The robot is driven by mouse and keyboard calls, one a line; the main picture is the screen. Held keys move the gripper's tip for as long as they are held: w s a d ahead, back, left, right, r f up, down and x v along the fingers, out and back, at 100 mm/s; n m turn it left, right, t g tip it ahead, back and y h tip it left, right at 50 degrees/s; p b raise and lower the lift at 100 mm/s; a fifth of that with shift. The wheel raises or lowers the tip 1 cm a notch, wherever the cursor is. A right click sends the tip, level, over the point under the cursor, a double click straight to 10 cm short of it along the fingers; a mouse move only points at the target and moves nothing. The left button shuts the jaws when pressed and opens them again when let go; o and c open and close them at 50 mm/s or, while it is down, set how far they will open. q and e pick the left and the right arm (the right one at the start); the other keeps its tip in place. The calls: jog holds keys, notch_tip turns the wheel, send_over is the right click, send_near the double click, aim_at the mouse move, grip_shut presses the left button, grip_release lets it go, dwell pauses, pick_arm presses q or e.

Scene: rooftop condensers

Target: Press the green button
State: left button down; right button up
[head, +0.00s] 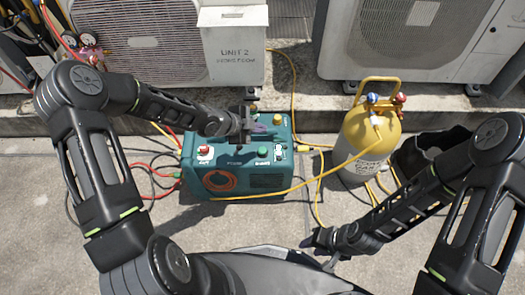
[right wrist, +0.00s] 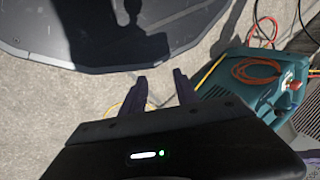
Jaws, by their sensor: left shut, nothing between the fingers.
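The teal machine (head: 225,185) sits on the concrete in the middle of the head view. My left gripper (head: 262,128) is shut and empty, over the machine's top, behind the green button in the picture. Whether it touches the machine I cannot tell. My right gripper (head: 312,241) is low at the front, apart from the machine. In the right wrist view its fingers (right wrist: 162,90) are open and empty.
A yellow gas cylinder (head: 368,145) stands right of the machine. Condenser units (head: 236,50) stand behind on a concrete ledge. Red and yellow hoses (head: 313,190) run across the ground around the machine. Gauges (head: 88,40) are at the upper left.

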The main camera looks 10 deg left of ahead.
aim_at(260, 151)
pick_arm(q)
jog(key=shift+f, duration=0.15)
pick_arm(e)
jog(key=shift+f, duration=0.1)
